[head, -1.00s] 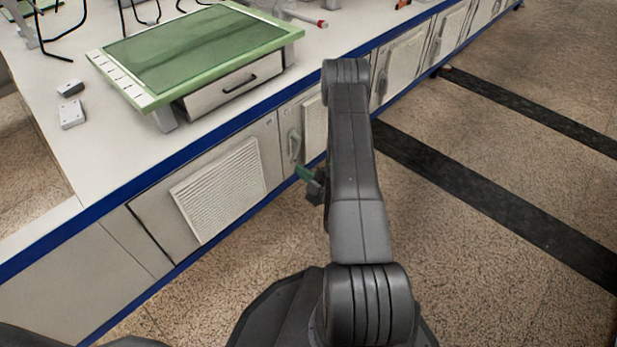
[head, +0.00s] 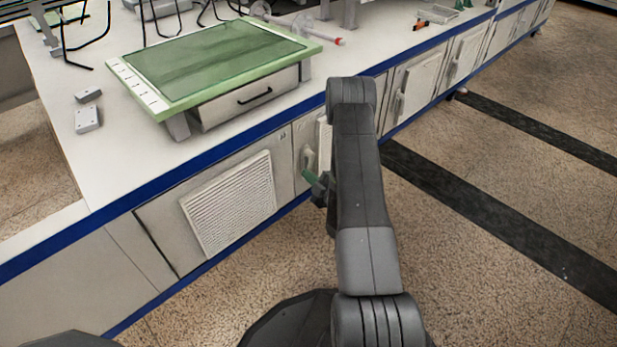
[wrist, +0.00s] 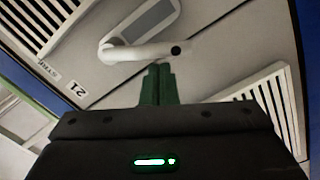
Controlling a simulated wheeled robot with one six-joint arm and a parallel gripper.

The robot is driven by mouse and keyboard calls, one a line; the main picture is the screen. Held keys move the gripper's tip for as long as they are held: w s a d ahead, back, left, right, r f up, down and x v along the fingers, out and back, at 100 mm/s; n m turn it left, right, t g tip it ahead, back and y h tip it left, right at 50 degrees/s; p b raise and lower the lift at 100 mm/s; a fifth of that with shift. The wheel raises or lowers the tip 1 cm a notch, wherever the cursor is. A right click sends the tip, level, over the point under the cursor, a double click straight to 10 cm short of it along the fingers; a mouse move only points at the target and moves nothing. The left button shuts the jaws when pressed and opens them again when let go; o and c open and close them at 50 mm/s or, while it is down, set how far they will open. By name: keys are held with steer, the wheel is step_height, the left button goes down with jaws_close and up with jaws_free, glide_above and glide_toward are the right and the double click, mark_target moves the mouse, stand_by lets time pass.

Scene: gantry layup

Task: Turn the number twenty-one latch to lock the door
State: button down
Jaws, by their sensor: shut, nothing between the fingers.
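The latch is a pale grey handle (wrist: 140,50) on a cabinet door in the wrist view. My gripper (wrist: 158,68) has green fingers that are shut together and empty. In the head view the latch (head: 307,161) is above and left of my gripper (head: 308,175), and my arm hides part of the door.
Louvred vent panels (head: 228,203) flank the latch along the cabinet front. The white worktop (head: 110,165) with a blue edge overhangs above.

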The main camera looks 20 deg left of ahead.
steer(key=shift+f, duration=0.1)
steer(key=shift+w+f+n, duration=0.1)
steer(key=shift+n, duration=0.3)
steer(key=shift+w+d+f+n, duration=0.1)
steer(key=shift+w+f+n, duration=0.05)
steer(key=shift+n, duration=0.25)
steer(key=n, duration=0.1)
steer(key=w+f+n, duration=0.1)
steer(key=n, duration=0.1)
steer(key=shift+w+d+f, duration=0.1)
steer(key=shift+w+d, duration=0.2)
steer(key=shift+d, duration=0.05)
steer(key=shift+w, duration=0.15)
stand_by(0.5)
